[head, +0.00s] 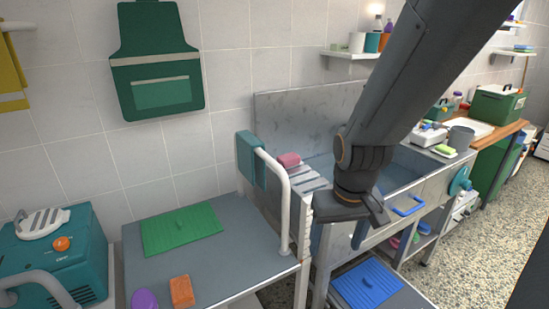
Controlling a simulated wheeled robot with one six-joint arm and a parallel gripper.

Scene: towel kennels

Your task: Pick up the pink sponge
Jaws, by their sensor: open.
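The pink sponge (289,160) lies on the slatted ledge at the left end of the metal tub, near the back wall. My gripper (343,238) hangs from the arm in front of the tub, pointing down, to the right of the sponge and lower in the picture. Its jaws are open, with two dark fingers apart. Nothing shows between them. The gripper is apart from the sponge. The arm hides part of the tub's middle.
A white curved rail with a teal towel (251,159) stands just left of the sponge. The left table (215,255) holds a green mat (181,229), an orange sponge (181,291) and a purple object (144,299). A blue mat (366,288) lies low in front. A blue handle (408,206) sits on the tub's front.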

